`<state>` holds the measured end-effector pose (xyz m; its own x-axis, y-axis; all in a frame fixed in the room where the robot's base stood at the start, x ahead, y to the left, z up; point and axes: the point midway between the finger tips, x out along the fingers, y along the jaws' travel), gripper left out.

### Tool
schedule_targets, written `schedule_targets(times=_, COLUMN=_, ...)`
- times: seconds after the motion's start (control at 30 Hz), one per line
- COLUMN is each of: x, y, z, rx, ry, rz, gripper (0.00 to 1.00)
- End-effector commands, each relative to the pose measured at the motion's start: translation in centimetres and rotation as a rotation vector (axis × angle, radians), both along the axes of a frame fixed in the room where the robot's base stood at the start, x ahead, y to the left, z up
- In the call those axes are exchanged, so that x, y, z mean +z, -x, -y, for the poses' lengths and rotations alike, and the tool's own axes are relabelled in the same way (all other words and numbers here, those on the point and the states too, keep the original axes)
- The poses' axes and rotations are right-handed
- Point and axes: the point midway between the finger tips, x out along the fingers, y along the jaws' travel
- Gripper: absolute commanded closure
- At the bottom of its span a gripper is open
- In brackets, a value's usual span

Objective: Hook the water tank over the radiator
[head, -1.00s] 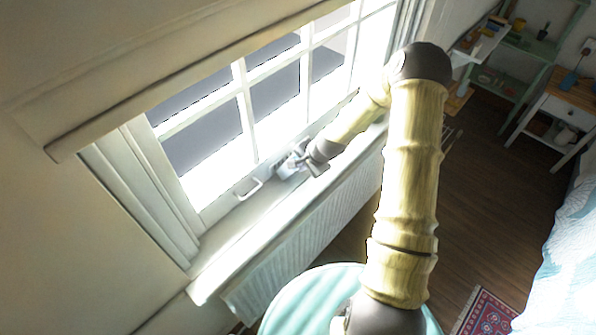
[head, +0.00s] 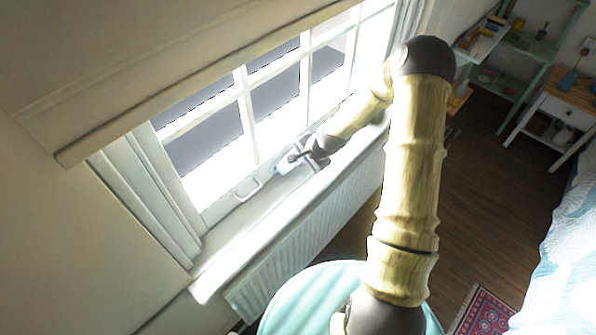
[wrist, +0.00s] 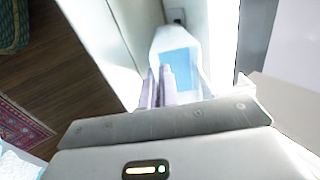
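The water tank (wrist: 176,58) is a small white container with a light blue front face. It shows in the wrist view just beyond my fingers, and as a small pale blue-white shape (head: 284,165) over the windowsill in the head view. My gripper (wrist: 160,88) has its two pale fingers close together at the tank's near left edge, and it looks shut on that thin edge. In the head view my gripper (head: 300,154) is low by the window. The white ribbed radiator (head: 300,235) runs below the sill. Whether the tank touches the sill is unclear.
The windowsill (head: 225,240) is sunlit and bare towards the left. A window handle (head: 248,189) stands left of the tank. A round teal surface (head: 300,295) is close in front of the radiator. A red rug (head: 487,312) lies on the wooden floor at right.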

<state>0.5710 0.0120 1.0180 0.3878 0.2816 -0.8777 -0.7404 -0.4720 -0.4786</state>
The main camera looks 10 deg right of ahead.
Motion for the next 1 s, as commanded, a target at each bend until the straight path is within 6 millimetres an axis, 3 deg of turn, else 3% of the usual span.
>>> schedule_targets(times=0.27, x=0.0, y=0.3, z=0.3, rx=-0.001, ry=0.000, rz=0.000, gripper=1.00)
schedule_targets(times=1.0, x=0.0, y=5.1, z=3.8, rx=-0.002, ry=-0.001, rz=-0.001, gripper=1.00)
